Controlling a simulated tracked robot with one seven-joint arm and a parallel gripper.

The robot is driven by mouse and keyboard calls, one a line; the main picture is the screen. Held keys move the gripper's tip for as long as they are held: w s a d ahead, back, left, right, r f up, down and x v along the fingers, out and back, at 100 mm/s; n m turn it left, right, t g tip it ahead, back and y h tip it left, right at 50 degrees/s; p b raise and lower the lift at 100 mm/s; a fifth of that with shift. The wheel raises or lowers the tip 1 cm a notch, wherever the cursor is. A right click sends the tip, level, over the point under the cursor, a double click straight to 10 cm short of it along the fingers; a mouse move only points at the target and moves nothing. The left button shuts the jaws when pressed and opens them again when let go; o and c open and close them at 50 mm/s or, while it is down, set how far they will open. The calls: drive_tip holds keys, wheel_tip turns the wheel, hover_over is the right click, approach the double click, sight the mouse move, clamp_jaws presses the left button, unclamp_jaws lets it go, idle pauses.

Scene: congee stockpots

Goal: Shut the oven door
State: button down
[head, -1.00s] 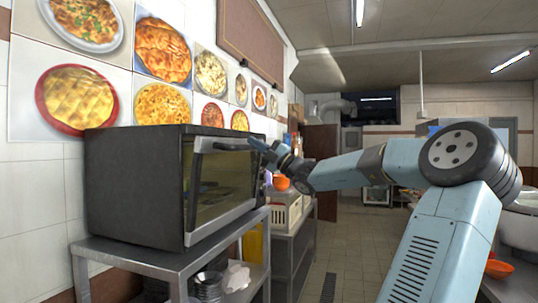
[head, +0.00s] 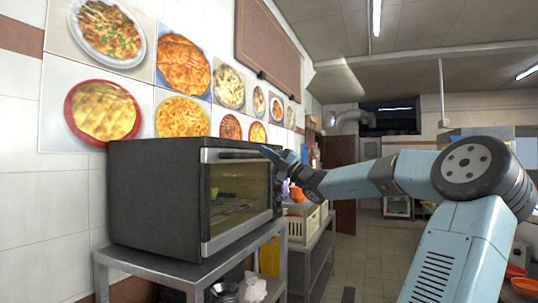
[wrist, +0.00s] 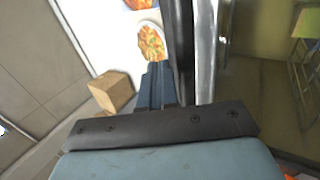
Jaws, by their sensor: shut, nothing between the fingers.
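The black oven (head: 150,195) stands on a metal table at left in the head view. Its glass door (head: 238,192) is upright, close against the front; whether a thin gap is left I cannot tell. The dark handle (head: 240,154) runs along the door's top. My gripper (head: 268,151) is shut and empty at the handle's far end, by the door's upper far corner. In the wrist view, my gripper's fingers (wrist: 158,85) are together beside a black bar, likely the handle (wrist: 181,50), and the silver door edge (wrist: 208,50). Contact cannot be told.
The metal table (head: 180,272) carries the oven, with bowls (head: 225,292) on its lower shelf. A cream crate (head: 300,226) stands on a counter beyond the oven. Food pictures hang on the wall behind. The tiled floor (head: 368,245) is clear.

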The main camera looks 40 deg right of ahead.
drive_tip(key=s+d+r, duration=0.2)
drive_tip(key=s+d, duration=0.5)
drive_tip(key=s, duration=0.4)
drive_tip(key=shift+r, duration=0.3)
